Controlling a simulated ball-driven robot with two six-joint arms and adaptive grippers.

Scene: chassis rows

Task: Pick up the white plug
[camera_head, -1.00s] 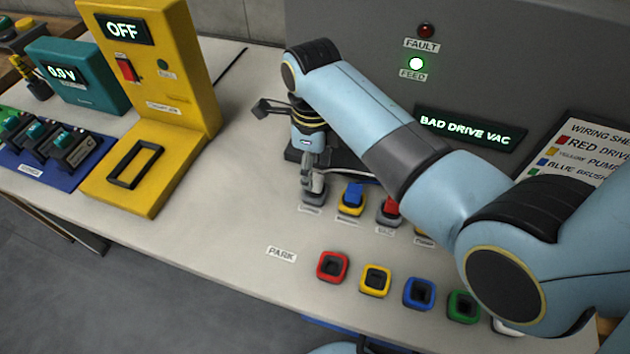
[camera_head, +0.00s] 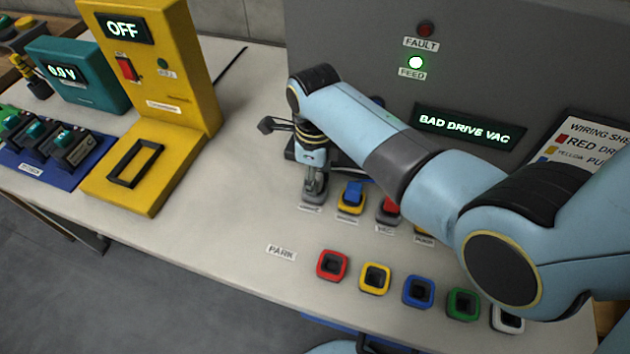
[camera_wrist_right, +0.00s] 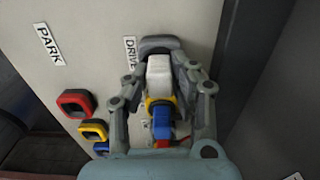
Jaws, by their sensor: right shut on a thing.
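The white plug (camera_wrist_right: 160,76) shows in the right wrist view, in line with the grey socket (camera_wrist_right: 157,44) beside the DRIVE label. My right gripper (camera_wrist_right: 163,72) is shut on the white plug, with one finger on each side of it. In the head view the right gripper (camera_head: 314,188) points down over the left end of the socket row, and its fingers mostly hide the plug. I cannot tell whether the plug is still seated in the socket. My left gripper is not in view.
Close to the right of the gripper are a blue plug in a yellow socket (camera_head: 351,208) and a red plug (camera_head: 391,206). Empty PARK sockets, from red (camera_head: 333,266) to white (camera_head: 508,318), line the front. A grey panel (camera_head: 345,60) stands behind. The table's middle left is clear.

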